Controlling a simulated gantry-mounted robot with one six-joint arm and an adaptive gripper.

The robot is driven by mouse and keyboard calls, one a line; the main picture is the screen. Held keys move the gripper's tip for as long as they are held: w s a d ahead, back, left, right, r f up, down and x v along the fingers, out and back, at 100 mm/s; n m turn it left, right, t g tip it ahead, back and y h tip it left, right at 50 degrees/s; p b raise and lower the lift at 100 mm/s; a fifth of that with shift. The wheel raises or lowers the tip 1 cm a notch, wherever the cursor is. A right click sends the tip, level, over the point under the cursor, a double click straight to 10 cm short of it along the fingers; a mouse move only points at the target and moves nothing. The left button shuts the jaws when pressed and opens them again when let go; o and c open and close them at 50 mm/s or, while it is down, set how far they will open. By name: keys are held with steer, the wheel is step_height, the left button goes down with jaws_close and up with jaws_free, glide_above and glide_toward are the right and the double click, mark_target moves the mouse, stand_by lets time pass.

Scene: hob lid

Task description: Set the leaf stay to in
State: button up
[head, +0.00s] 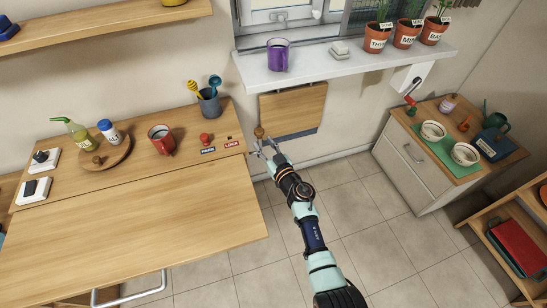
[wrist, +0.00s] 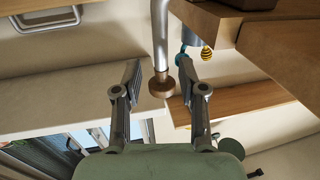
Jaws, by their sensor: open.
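A round brown knob (wrist: 162,86) sits at the end of a grey metal rod (wrist: 159,30) in the wrist view; I take this to be the leaf stay. In the head view the knob (head: 259,132) shows by the counter's right end, at my gripper's tips. My gripper (head: 266,148) is open. In the wrist view its two fingers (wrist: 158,78) stand on either side of the knob, with gaps visible. A hinged wooden leaf (head: 293,108) hangs below the window sill, just beyond the gripper. The rod's mounting is hidden in the head view.
The wooden counter (head: 130,215) lies to the left, with a red knob (head: 205,138), PARK and LOCK labels, a red mug (head: 161,139) and a utensil pot (head: 209,104). A purple mug (head: 278,55) stands on the sill. A cabinet (head: 415,165) stands right; the floor between is clear.

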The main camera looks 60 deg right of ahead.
steer(key=v, duration=0.8)
steer(key=shift+w, duration=0.1)
